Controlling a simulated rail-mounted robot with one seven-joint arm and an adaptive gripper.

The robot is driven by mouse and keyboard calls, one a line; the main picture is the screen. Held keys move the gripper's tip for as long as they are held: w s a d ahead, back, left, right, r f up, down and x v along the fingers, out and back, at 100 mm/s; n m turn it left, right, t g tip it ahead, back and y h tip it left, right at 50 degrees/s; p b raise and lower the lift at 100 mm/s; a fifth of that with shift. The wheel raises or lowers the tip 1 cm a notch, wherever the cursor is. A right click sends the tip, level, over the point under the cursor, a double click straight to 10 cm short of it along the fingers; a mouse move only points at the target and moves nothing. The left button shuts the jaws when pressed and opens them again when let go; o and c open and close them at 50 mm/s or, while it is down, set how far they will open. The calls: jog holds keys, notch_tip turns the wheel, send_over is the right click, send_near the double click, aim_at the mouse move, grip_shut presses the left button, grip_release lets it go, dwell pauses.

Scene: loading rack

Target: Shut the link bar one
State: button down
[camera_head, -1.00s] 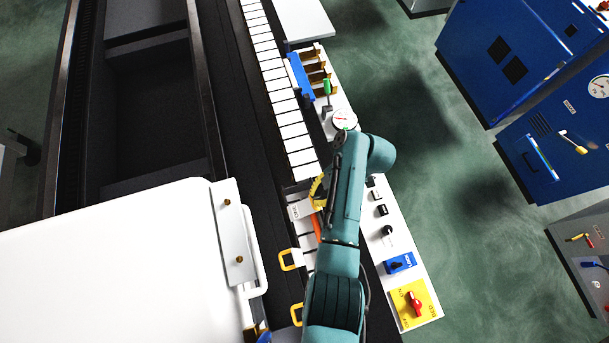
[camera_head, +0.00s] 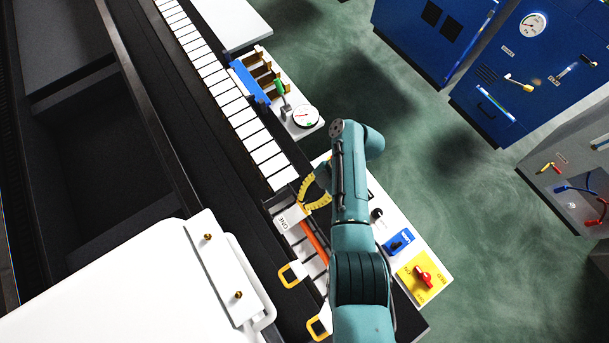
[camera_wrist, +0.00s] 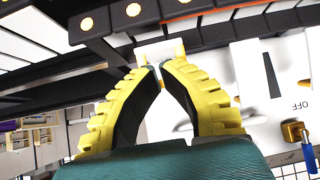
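Link bar one has a white plate (camera_head: 289,219) marked ONE and an orange bar (camera_head: 314,241) running from it over the white strips. My gripper (camera_head: 306,203), with yellow ribbed fingers, is right beside this plate. In the wrist view my gripper's fingertips (camera_wrist: 160,68) nearly meet, with a gap between the fingers nearer the palm. A white and yellow end piece (camera_wrist: 161,50) lies just beyond the tips and seems to touch them. Whether it is pinched between them is not clear. An orange stretch (camera_wrist: 196,18) shows above it. My arm hides part of the panel.
A panel with a blue switch plate (camera_head: 399,243) and a yellow plate with a red knob (camera_head: 423,277) is on the right. A large white cover (camera_head: 120,285) fills the lower left. Blue cabinets (camera_head: 440,40) stand beyond open floor.

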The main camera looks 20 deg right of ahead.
jog(key=shift+d+f+y+b, duration=0.1)
jog(key=shift+f+y+b, duration=0.2)
jog(key=shift+b, duration=0.15)
dwell(1.5)
dwell(0.5)
